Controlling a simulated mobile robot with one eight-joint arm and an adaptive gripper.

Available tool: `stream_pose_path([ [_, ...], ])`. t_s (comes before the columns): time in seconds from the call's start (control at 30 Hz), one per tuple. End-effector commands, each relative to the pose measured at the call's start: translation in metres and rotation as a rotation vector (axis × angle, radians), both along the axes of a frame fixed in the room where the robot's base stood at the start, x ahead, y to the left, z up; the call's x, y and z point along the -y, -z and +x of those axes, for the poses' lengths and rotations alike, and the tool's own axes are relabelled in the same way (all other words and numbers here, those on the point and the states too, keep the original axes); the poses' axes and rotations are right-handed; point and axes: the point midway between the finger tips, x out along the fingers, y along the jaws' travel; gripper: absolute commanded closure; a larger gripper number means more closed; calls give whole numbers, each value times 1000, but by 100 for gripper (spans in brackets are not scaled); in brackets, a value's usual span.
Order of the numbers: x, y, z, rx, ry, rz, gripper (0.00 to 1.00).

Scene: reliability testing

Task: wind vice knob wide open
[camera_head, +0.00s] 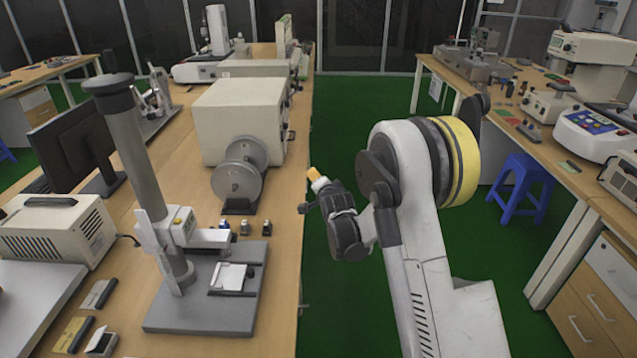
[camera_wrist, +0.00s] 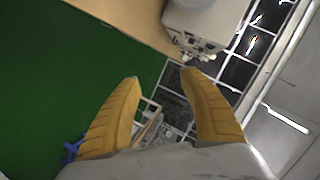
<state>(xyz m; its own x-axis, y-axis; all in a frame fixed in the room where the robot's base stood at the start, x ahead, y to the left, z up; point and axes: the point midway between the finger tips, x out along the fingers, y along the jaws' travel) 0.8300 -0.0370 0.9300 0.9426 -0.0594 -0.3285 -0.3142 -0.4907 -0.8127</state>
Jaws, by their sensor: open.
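My gripper (camera_head: 314,175) is raised beside the right edge of the long left bench, right of the white box instrument. Its yellow fingers also show in the wrist view (camera_wrist: 160,78), spread wide with nothing between them. I cannot clearly make out a vice or its knob in either view. A small plate fixture (camera_head: 232,278) sits on the grey base of a column stand (camera_head: 180,316) on the left bench; I cannot tell whether it is a vice. In the wrist view, a pale instrument (camera_wrist: 205,22) with small fittings lies beyond the fingertips.
The left bench (camera_head: 285,275) also carries a white box instrument (camera_head: 240,115) with round discs, a monitor (camera_head: 75,150) and small parts. A green-floored aisle (camera_head: 345,100) separates it from the right bench (camera_head: 560,185). A blue stool (camera_head: 522,190) stands by the right bench.

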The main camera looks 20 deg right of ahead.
Motion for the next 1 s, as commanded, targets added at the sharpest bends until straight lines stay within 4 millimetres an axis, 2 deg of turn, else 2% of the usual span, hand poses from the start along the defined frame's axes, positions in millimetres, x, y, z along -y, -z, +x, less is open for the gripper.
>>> stream_pose_path([
  [0.4,-1,4,-1,-9,1,14,50],
  [0.47,-3,14,-3,-37,2,55,50],
  [0.57,-16,48,-13,-138,-7,205,50],
  [0.67,-50,88,-33,-285,-61,438,50],
  [0.7,-68,99,-43,-344,-98,537,50],
  [0.77,-97,108,-59,-423,-170,682,50],
  [0.8,-116,109,-70,-466,-225,770,50],
  [0.9,-155,100,-95,-545,-365,954,50],
  [1.0,-178,84,-114,-582,-479,1075,50],
])
